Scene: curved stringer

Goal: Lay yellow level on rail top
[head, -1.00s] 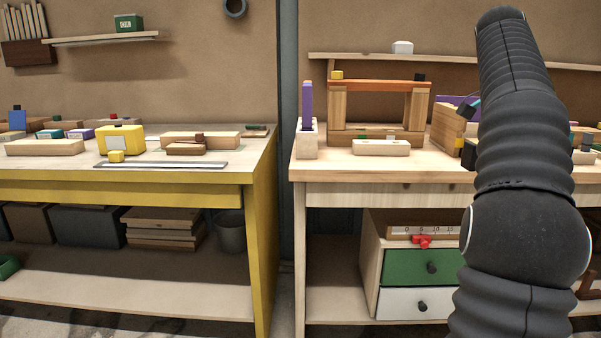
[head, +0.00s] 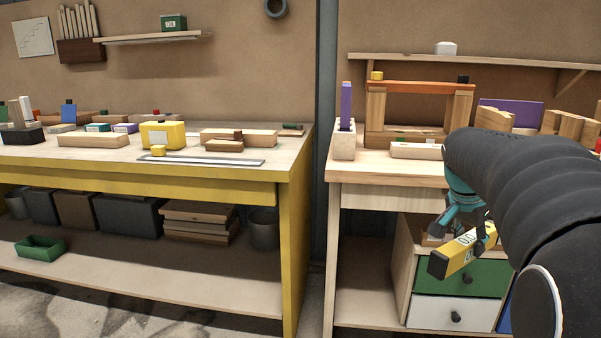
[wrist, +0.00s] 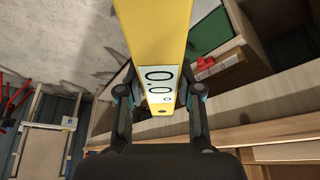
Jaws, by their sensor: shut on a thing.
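The yellow level (head: 463,253), with a white "0.0" display, is held in my gripper (head: 466,208) in front of the right bench's drawers, below the bench top. In the wrist view the level (wrist: 155,30) runs up the picture between the two fingers of my gripper (wrist: 160,92), which are shut on its sides. An orange-brown rail (head: 420,87) lies across upright wooden posts on the right bench. A small yellow block (head: 376,76) stands at its left end and a black block (head: 463,79) at its right end. The level is well below and apart from the rail.
The right bench top (head: 345,170) has a pale block (head: 417,151) in front of the posts and a holder (head: 344,143) with a purple piece at left. My arm hides its right part. A wall shelf (head: 400,57) runs behind the rail. A gap separates the yellow left bench (head: 150,186).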

